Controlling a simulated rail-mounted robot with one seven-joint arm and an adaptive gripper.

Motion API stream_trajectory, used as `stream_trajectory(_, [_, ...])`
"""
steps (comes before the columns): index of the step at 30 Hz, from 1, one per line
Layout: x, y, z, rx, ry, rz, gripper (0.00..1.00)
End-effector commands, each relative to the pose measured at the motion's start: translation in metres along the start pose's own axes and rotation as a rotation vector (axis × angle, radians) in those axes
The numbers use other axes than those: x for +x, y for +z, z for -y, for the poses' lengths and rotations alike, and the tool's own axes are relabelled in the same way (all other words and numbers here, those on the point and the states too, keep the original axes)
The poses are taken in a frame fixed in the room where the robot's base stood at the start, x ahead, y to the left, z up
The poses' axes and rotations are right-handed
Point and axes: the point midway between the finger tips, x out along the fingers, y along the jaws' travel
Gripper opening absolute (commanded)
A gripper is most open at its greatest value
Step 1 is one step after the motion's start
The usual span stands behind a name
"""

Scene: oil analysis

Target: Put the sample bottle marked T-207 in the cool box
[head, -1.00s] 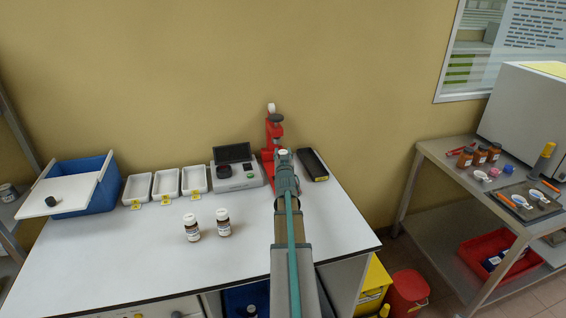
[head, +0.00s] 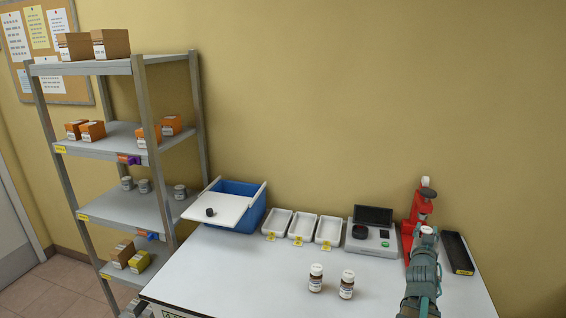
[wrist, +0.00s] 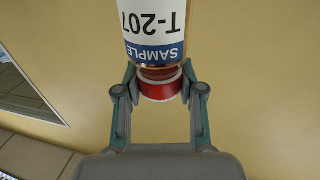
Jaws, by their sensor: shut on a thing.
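My gripper (head: 426,240) is shut on the sample bottle (wrist: 155,25), whose label reads T-207 upside down in the wrist view. In the head view only its pale top (head: 427,230) shows clearly, at the red stand on the right of the bench. The blue cool box (head: 247,206) stands at the bench's left end. Its white lid (head: 232,209), with a black knob, sits shifted left, leaving part of the box uncovered.
Two brown bottles (head: 316,279) (head: 347,285) stand on the bench (head: 245,268). Three white trays (head: 302,227), a device with a dark screen (head: 372,240), the red stand (head: 418,208) and a black case (head: 457,252) line the back. A shelf rack (head: 140,210) stands left.

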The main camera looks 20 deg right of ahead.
Motion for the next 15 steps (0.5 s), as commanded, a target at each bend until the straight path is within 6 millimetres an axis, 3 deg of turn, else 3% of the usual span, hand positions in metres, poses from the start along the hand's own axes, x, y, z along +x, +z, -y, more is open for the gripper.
stream_trajectory(5, [-0.001,-0.002,0.054,0.0,-0.072,-0.002,0.0])
stream_trajectory(15, [-0.03,-0.011,0.209,0.002,-0.286,-0.004,0.0])
